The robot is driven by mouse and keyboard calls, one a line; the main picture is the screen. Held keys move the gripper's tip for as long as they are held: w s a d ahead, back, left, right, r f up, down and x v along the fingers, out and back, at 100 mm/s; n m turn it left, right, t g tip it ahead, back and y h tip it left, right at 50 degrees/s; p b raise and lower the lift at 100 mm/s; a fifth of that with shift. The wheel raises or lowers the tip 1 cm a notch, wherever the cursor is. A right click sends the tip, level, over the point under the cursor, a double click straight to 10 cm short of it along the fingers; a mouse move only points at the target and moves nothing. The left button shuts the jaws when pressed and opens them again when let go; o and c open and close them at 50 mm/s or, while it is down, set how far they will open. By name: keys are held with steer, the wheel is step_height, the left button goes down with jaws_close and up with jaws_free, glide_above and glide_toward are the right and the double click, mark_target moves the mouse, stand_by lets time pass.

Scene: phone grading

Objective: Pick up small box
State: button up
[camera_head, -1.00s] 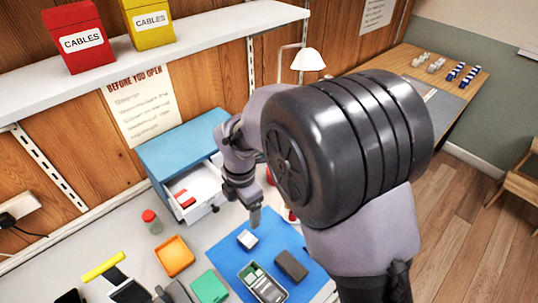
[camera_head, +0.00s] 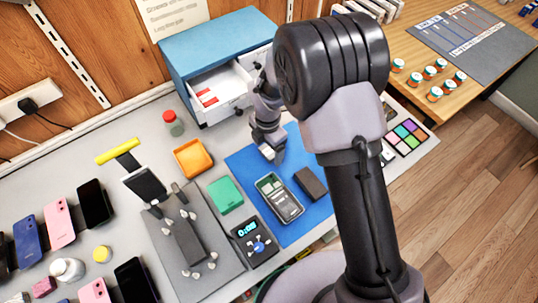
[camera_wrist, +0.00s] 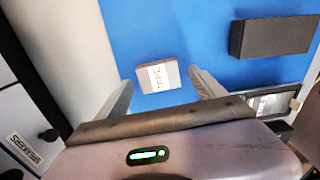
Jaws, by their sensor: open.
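The small box (camera_wrist: 158,76) is pale grey with a white label reading TAPE. It lies on the blue mat (camera_wrist: 190,28) in the wrist view. My gripper (camera_wrist: 161,80) is open, with one finger to the left of the box and the other to its right, and a gap on each side. In the head view my gripper (camera_head: 272,152) is low over the back part of the mat and largely hides the box there.
A dark brown block (camera_head: 310,184) and a grey-green device in a tray (camera_head: 279,198) lie on the mat near my gripper. An open drawer (camera_head: 222,92) of the blue cabinet stands behind.

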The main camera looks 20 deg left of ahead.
steer(key=shift+f, duration=0.15)
steer(key=shift+c, duration=1.3)
steer(key=c, duration=1.2)
